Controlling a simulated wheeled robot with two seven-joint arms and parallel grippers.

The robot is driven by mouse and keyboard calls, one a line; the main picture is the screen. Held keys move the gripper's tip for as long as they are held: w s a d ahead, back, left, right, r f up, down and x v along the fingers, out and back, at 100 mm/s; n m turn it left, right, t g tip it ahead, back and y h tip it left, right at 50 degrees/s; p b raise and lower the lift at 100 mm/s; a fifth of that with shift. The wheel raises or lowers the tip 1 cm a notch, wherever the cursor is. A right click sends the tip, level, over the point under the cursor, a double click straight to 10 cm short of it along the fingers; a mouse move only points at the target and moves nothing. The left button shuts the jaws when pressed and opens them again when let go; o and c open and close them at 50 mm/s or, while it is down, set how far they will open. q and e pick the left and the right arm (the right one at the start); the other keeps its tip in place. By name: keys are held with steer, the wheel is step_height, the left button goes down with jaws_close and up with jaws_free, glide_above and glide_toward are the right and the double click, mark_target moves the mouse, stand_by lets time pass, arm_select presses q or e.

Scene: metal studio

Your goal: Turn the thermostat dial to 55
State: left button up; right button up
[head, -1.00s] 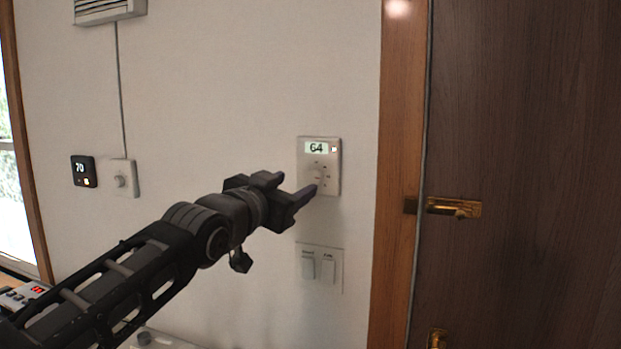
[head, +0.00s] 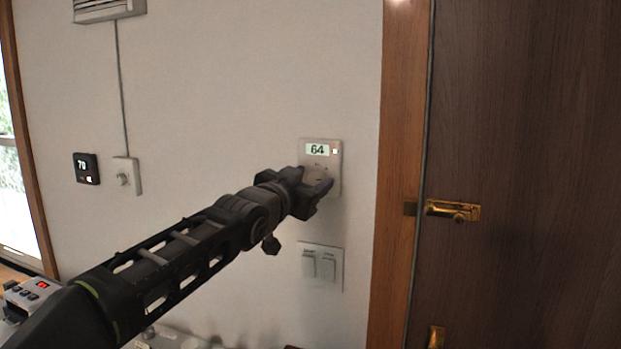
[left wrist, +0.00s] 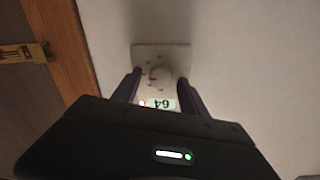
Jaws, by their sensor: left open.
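The thermostat (head: 333,160) is a pale plate on the wall whose display reads 64. Its round dial is mostly hidden behind my left gripper (head: 318,184) in the head view. There, my left gripper (left wrist: 160,88) is open, one finger on each side of the dial. I cannot tell whether the fingers touch it. My right gripper is not in view.
A double light switch (head: 319,265) sits on the wall below the thermostat. A wooden door frame (head: 393,200) and a dark door with a brass latch (head: 453,210) stand to the right. A black panel (head: 85,169) and a small knob plate (head: 126,176) are at the left.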

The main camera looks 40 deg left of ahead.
arm_select(q)
steer(key=shift+c, duration=0.4)
jaws_close()
steer(key=shift+f, duration=0.1)
